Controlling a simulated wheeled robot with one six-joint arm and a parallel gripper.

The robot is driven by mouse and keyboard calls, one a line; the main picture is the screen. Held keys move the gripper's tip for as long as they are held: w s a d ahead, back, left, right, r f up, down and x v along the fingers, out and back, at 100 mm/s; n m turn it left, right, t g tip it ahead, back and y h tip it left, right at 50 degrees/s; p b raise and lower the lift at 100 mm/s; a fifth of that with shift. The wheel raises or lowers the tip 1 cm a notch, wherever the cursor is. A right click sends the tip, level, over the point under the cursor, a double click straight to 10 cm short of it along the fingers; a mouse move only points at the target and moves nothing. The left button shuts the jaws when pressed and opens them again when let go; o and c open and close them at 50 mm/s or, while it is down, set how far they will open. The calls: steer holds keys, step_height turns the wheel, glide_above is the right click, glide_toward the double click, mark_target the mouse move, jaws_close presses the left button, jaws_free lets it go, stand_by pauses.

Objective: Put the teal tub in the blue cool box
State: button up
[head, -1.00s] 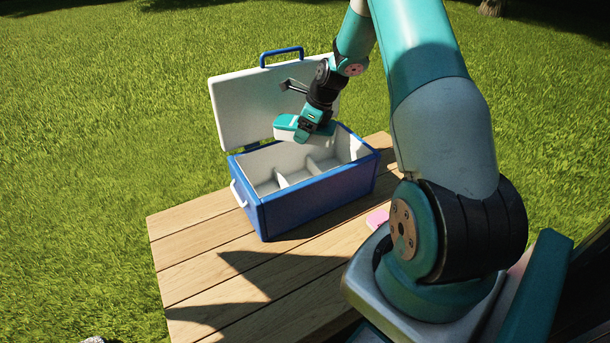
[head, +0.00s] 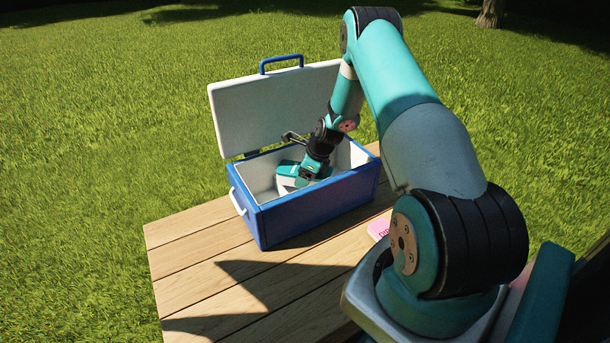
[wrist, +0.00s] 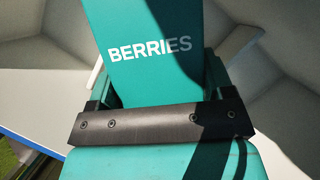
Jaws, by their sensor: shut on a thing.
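The blue cool box (head: 315,214) stands open on the table, its white lid tilted up at the back. My gripper (head: 305,172) is down inside it, in the middle to left part. It is shut on the teal tub (head: 285,181), whose teal top and pale side show at the gripper's left. In the wrist view the tub (wrist: 150,48) bears the word BERRIES and sits between the fingers, with white inner walls around it. The tub's underside is hidden, so I cannot tell whether it touches the cool box floor.
The cool box has white dividers, now mostly hidden by its front wall and my gripper. The raised lid (head: 270,105) stands behind my gripper. A pink item (head: 379,227) lies on the wooden table (head: 200,262) to the right of the cool box. The table's front left is clear.

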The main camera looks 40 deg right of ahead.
steer(key=shift+f, duration=0.1)
steer(key=shift+f, duration=0.4)
steer(key=shift+f+b, duration=0.1)
steer(key=shift+b, duration=0.2)
